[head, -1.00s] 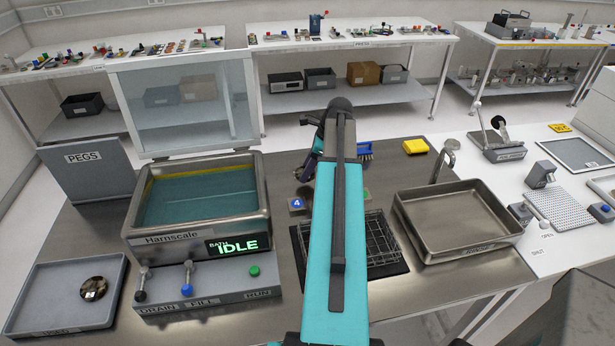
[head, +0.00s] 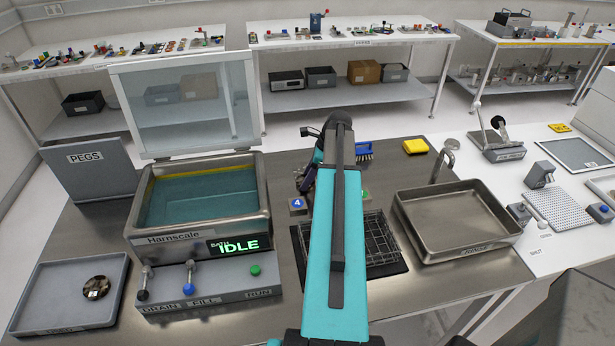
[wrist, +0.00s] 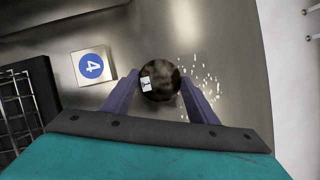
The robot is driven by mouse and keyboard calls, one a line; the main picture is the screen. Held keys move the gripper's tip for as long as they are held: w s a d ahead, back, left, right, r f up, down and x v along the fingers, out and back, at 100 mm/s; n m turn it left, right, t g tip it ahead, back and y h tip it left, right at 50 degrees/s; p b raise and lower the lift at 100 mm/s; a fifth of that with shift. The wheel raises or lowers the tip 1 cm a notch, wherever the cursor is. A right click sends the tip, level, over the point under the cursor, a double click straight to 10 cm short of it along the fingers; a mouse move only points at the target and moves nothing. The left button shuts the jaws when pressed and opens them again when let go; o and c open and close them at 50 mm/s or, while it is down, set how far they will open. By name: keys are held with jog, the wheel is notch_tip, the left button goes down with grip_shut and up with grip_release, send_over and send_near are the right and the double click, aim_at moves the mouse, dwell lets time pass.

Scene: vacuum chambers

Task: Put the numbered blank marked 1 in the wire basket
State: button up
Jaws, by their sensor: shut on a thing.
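My gripper (wrist: 160,77) is shut on a dark round polished blank (wrist: 161,88) in the wrist view. A small white label with a black mark shows on the blank, too small to read surely. In the head view my gripper (head: 303,184) is mostly hidden behind my arm, over the bench behind the wire basket.
A block with a blue 4 (head: 297,204) stands close behind the basket; it also shows in the wrist view (wrist: 91,66). The bath (head: 262,205) stands left with its lid raised. A metal sink (head: 455,222) is right. A tray (head: 60,310) holds another round piece.

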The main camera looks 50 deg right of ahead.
jog(key=o, duration=1.6)
jog(key=shift+s+r, duration=0.1)
jog(key=shift+r, duration=0.1)
jog(key=shift+b+v, duration=1.75)
jog(key=shift+v, duration=4.15)
